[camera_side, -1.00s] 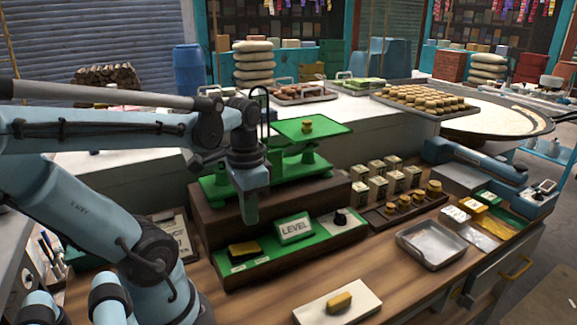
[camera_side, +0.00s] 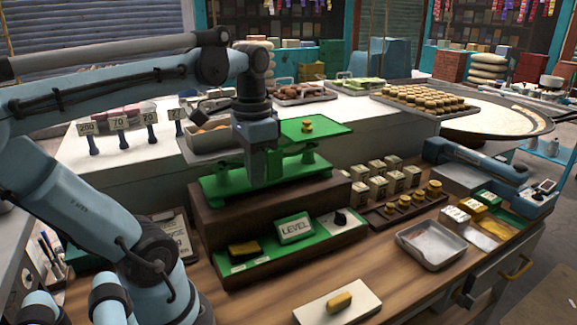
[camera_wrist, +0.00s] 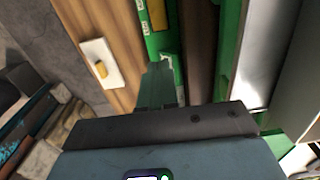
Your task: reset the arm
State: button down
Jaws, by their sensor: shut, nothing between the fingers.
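My gripper (camera_side: 264,168) is shut and empty. In the side view it points down in front of the green balance scale (camera_side: 222,188) and hides part of it. I cannot tell how close the fingers are to the scale. In the wrist view the shut fingers (camera_wrist: 158,88) show above the dark gripper body. The scale's right pan (camera_side: 325,130) carries a small yellow-brown piece (camera_side: 307,126). My arm reaches in from the left.
The scale stands on a dark wooden block (camera_side: 290,205). In front lie a green tray with a LEVEL sign (camera_side: 295,229) and a white board (camera_side: 345,305) with a yellow piece (camera_side: 339,301). Small blocks and a metal tray (camera_side: 430,244) are at right. Number signs (camera_side: 118,124) stand behind my arm.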

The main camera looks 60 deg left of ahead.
jog(key=w+d+f+t, duration=0.4)
jog(key=w+f, duration=0.1)
jog(key=shift+d+y, duration=0.3)
jog(key=shift+d, duration=0.05)
jog(key=c, duration=1.7)
grip_release()
jog(key=d+t, duration=0.1)
jog(key=w+d+f+t, duration=0.1)
jog(key=w+d+f, duration=0.1)
jog(key=d, duration=0.1)
jog(key=shift+w+d+t, duration=0.1)
jog(key=shift+w+t, duration=0.15)
jog(key=shift+t, duration=0.15)
jog(key=shift+o, duration=1.3)
jog(key=shift+w, duration=0.1)
jog(key=shift+o, duration=1.3)
jog(key=shift+a+r+g, duration=0.1)
jog(key=shift+a+g, duration=0.25)
jog(key=shift+g, duration=0.05)
jog(key=shift+o, duration=0.7)
jog(key=s+a+r+g, duration=0.1)
jog(key=a+g, duration=0.6)
jog(key=g, duration=0.1)
jog(key=shift+s+r, duration=0.3)
jog(key=shift+r, duration=0.1)
jog(key=g, duration=0.2)
send_near(259, 244)
jog(key=x, duration=0.6)
jog(key=shift+s+d+f, duration=0.25)
jog(key=shift+s, duration=0.1)
